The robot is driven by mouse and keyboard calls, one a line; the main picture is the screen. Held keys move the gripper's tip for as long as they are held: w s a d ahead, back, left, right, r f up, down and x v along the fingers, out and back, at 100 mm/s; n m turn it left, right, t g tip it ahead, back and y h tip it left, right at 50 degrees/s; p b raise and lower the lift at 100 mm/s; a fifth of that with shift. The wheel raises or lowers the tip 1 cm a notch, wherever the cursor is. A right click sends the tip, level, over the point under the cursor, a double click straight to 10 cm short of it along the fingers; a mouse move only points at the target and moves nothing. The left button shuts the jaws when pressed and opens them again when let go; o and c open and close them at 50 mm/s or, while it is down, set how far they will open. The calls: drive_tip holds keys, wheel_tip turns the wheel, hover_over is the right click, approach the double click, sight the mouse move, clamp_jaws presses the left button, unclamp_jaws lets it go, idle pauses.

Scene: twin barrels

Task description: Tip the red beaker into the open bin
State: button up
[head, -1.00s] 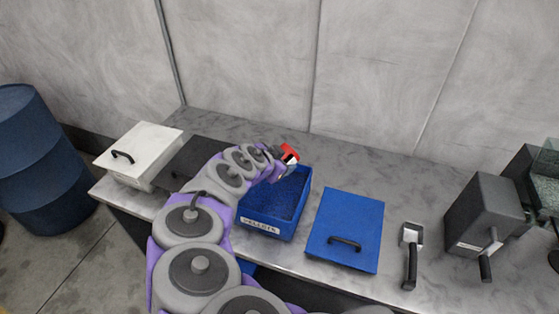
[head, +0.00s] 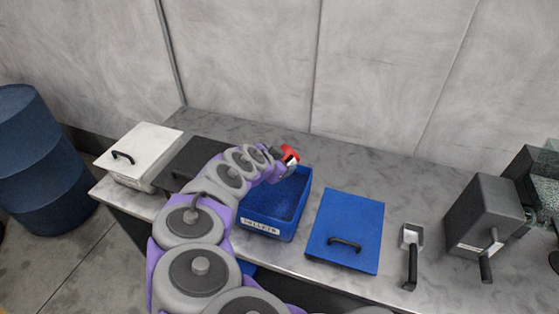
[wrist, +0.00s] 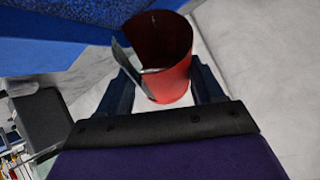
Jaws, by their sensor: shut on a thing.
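The bin's speckled blue surface (wrist: 50,58) fills the upper left of the wrist view. My gripper (head: 281,164) is small and partly hidden by my arm in the head view. No contents show in the beaker.
A blue lid (head: 345,225) with a black handle lies right of the bin. A white lidded bin (head: 135,160) and a dark bin or lid (head: 195,155) are at left.

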drive_tip(key=shift+r+g+y+p, duration=0.35)
drive_tip(key=shift+g+y+p, duration=0.05)
drive_tip(key=shift+p, duration=0.65)
drive_tip(key=g+y+p, duration=0.1)
drive_tip(key=r+g+y+p, duration=0.1)
drive_tip(key=p, duration=0.1)
drive_tip(key=shift+m, duration=0.4)
drive_tip(key=shift+r+g+y+p, duration=0.35)
drive_tip(key=shift+g+y+p, duration=0.45)
drive_tip(key=shift+p, duration=0.4)
drive_tip(key=shift+m+g+y+p, duration=0.3)
drive_tip(key=shift+g+y+p, duration=0.1)
drive_tip(key=shift+y, duration=0.2)
